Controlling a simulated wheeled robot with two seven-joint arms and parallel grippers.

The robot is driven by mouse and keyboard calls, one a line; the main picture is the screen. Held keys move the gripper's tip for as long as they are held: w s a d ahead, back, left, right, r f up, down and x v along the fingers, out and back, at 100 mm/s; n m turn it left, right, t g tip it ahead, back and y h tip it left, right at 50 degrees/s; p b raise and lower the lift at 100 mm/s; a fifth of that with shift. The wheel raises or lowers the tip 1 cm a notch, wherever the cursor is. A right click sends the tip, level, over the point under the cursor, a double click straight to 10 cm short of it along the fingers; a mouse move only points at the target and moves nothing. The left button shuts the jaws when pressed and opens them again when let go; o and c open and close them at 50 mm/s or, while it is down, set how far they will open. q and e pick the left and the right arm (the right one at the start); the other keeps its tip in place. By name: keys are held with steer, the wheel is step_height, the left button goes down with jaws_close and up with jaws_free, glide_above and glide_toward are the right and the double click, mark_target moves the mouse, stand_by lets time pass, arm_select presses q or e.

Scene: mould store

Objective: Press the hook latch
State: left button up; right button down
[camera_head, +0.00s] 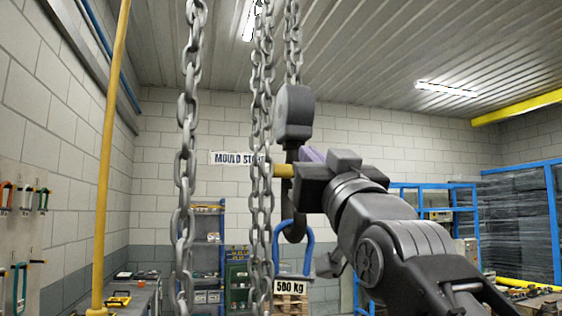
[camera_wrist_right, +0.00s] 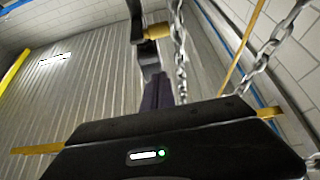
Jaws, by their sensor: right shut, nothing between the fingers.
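The dark hook (camera_head: 295,228) hangs upright below a dark block (camera_head: 294,115), with a blue shackle (camera_head: 309,245) in its bowl. My right gripper (camera_head: 309,155) is shut and empty. Its wrist covers part of the hook's right side, and its fingers seem close to the shank. In the right wrist view, the dark shut fingers (camera_wrist_right: 156,88) point toward a dark part with a yellow piece (camera_wrist_right: 157,31) on it. I cannot tell whether this piece is the latch, or whether the fingers touch it. My left gripper is not in view.
Chains hang left of the hook, one nearer (camera_head: 186,150) and one beside it (camera_head: 261,150). A yellow upright pole (camera_head: 108,150) stands at left. A 500 kg tag (camera_head: 290,287) shows below the shackle. Blue racks stand at the back.

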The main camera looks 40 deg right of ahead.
steer(key=p, duration=0.6)
glide_toward(288, 132)
steer(key=x, duration=0.5)
steer(key=shift+r, duration=0.25)
steer(key=shift+w+d+p, duration=0.2)
steer(key=shift+w+p, duration=0.2)
steer(key=shift+w, duration=0.15)
steer(key=shift+w+f+b, duration=0.15)
steer(key=shift+f+b, duration=0.3)
steer(key=shift+f, duration=1.6)
